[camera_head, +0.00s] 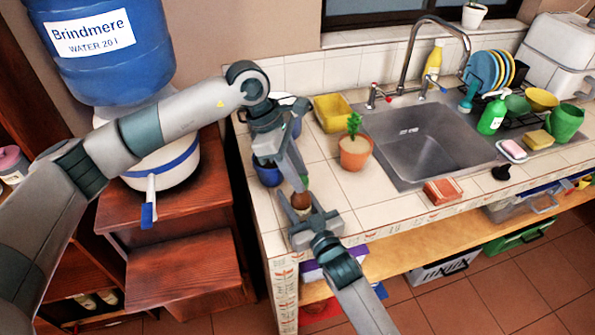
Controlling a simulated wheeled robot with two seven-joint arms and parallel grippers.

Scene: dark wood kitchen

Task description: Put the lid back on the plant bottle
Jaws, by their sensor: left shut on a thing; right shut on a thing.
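The plant bottle (301,201) is a small brown thing at the left front of the tiled counter. My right gripper (300,212) comes up from below and is shut on it, hiding most of its body. Just above it, my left gripper (299,184) reaches down from the upper left. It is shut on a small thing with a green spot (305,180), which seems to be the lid. The lid is mostly hidden by the fingers. It is over the bottle's top, but I cannot tell whether the two touch.
A terracotta pot with a green plant (355,151) stands just right of the grippers. A blue pot (267,172) is close on the left, and a yellow tub (332,112) is behind. The sink (428,140) lies right.

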